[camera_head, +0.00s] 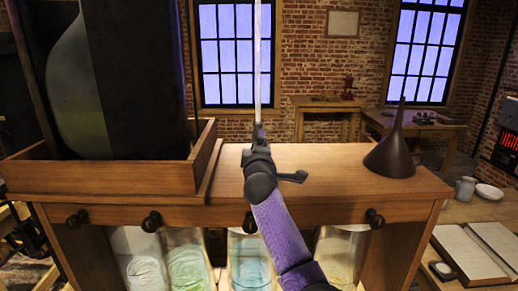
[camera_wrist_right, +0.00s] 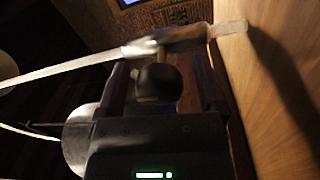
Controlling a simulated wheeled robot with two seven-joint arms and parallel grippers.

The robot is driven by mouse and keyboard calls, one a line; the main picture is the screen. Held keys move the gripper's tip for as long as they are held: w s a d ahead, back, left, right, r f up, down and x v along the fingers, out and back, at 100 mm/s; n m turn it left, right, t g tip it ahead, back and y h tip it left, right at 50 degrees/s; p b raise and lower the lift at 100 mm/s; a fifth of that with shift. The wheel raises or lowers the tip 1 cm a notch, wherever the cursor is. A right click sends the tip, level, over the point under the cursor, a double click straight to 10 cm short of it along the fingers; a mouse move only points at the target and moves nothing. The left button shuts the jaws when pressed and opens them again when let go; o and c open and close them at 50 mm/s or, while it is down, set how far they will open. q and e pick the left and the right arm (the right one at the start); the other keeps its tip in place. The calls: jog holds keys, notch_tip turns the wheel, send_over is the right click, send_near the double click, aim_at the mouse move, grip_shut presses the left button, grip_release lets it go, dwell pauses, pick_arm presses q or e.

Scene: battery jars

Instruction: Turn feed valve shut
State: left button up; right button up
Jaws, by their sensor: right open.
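A thin pale upright tube (camera_head: 258,60) comes down to a dark fitting (camera_head: 258,131) above the wooden cabinet top, which appears to be the feed valve. In the right wrist view the tube (camera_wrist_right: 85,66) runs slantwise into a metal fitting, with a dark round valve knob (camera_wrist_right: 158,83) in front of it. My right gripper (camera_head: 259,154) is at the valve, and its arm hides part of it. In the wrist view its open fingers (camera_wrist_right: 160,88) stand on either side of the knob. I cannot tell whether they touch it. My left gripper is not in view.
A dark funnel (camera_head: 392,150) stands on the cabinet top (camera_head: 330,158) to the right. A large dark vessel (camera_head: 120,80) sits in a wooden tray (camera_head: 205,150) at left. Several glass jars (camera_head: 187,262) stand below dark front knobs (camera_head: 152,221). An open book (camera_head: 470,255) lies at right.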

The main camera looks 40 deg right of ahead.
jog(key=v, duration=1)
jog(key=shift+b, duration=0.35)
jog(key=shift+f, duration=0.1)
